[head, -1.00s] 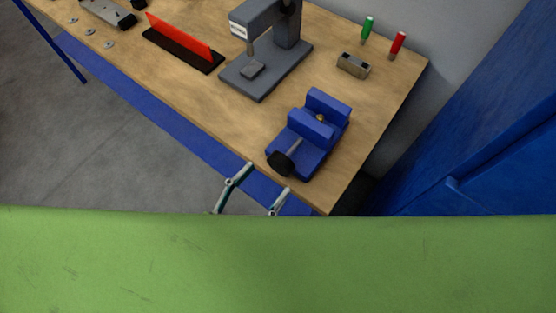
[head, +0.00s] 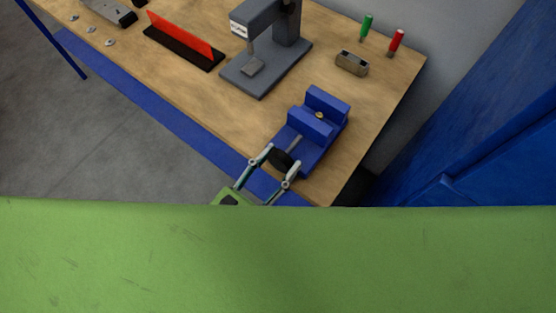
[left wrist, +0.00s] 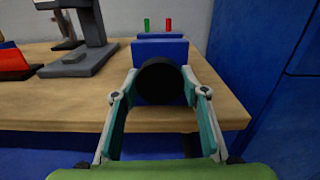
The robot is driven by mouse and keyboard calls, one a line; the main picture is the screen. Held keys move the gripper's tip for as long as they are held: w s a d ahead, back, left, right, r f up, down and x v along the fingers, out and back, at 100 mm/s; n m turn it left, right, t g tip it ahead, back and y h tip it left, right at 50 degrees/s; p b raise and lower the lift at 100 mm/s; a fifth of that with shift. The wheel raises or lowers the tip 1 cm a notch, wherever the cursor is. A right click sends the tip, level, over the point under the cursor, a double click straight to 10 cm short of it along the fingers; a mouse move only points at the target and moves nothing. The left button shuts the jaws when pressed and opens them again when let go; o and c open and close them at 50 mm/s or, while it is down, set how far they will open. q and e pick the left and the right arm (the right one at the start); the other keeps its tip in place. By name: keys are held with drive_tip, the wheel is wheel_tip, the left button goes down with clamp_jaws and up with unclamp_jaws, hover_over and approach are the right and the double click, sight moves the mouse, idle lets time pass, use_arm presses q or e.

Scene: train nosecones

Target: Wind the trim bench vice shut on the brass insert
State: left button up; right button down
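The blue bench vice (head: 310,128) stands near the right front corner of the wooden bench. A small brass insert (head: 319,115) sits between its two jaws, with a gap showing around it. The black round handwheel (head: 280,160) is on the vice's front end; it also shows in the left wrist view (left wrist: 159,81). My left gripper (head: 280,164) is open, with its fingers on either side of the handwheel. The brass insert is hidden there. My right gripper is not in view.
A grey press (head: 270,50) stands left of the vice. A metal block (head: 352,62), a green-handled tool (head: 366,26) and a red-handled tool (head: 396,41) are behind it. A red plate on a black base (head: 184,42) is farther left. A blue cabinet (head: 470,130) stands right.

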use_arm(q)
drive_tip(key=shift+m, duration=0.3)
drive_tip(key=m+p, duration=0.1)
drive_tip(key=m, duration=0.4)
drive_tip(key=shift+m, duration=0.6)
drive_tip(key=shift+s+a, duration=0.1)
drive_tip(key=shift+a, duration=0.05)
drive_tip(key=o, duration=1.1)
drive_tip(key=shift+o, duration=0.2)
drive_tip(key=shift+w, duration=0.2)
